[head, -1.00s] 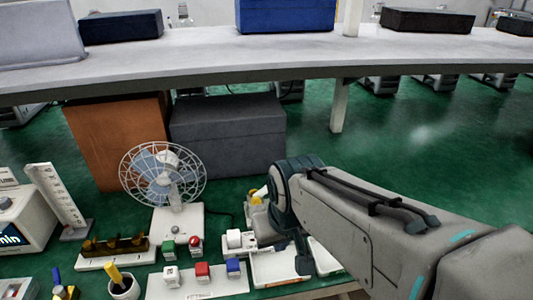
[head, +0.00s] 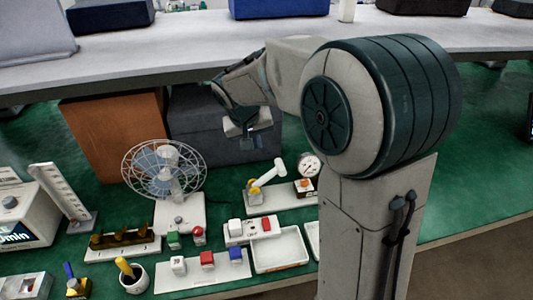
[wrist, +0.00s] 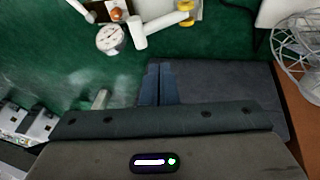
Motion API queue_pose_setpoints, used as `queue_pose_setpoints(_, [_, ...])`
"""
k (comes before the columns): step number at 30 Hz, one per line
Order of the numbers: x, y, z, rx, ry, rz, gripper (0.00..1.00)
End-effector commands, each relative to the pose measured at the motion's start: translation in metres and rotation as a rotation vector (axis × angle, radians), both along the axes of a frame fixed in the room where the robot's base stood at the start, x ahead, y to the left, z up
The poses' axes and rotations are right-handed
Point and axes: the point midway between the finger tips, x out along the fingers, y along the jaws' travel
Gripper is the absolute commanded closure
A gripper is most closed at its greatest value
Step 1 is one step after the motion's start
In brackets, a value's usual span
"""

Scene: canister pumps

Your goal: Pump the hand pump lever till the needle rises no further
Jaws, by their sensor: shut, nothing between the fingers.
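The hand pump's white lever (head: 268,177) rises at a tilt from a yellow part (head: 254,189) on a pale base, right of the fan in the head view. The round white gauge (head: 309,165) stands just right of it, over an orange part. Its needle is too small to read. In the wrist view the lever (wrist: 148,31) and gauge (wrist: 110,39) lie near the top edge. My gripper (head: 247,142) is shut and empty, above and behind the pump and apart from the lever. Its fingers (wrist: 160,72) show against the dark box in the wrist view.
A desk fan (head: 165,170) stands left of the pump. A switch box (head: 250,229), a white tray (head: 280,250) and a row of colored blocks (head: 205,262) lie in front. A grey box (head: 200,125) and a raised shelf (head: 190,55) stand behind.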

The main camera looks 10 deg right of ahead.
Motion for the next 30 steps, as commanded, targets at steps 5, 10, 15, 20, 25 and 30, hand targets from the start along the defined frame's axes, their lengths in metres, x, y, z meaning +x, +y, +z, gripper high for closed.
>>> queue_pose_setpoints(5, [0.011, 0.002, -0.006, -0.004, -0.003, -0.003, 1.00])
queue_pose_setpoints(10, [0.017, -0.004, -0.030, -0.004, 0.000, -0.002, 1.00])
queue_pose_setpoints(15, [0.028, -0.013, -0.064, -0.004, 0.001, -0.001, 1.00])
queue_pose_setpoints(20, [0.037, -0.020, -0.092, -0.004, 0.000, -0.001, 1.00])
queue_pose_setpoints(25, [0.037, -0.036, -0.111, -0.004, -0.001, -0.002, 1.00])
queue_pose_setpoints(30, [0.038, -0.044, -0.121, -0.003, -0.004, -0.001, 1.00])
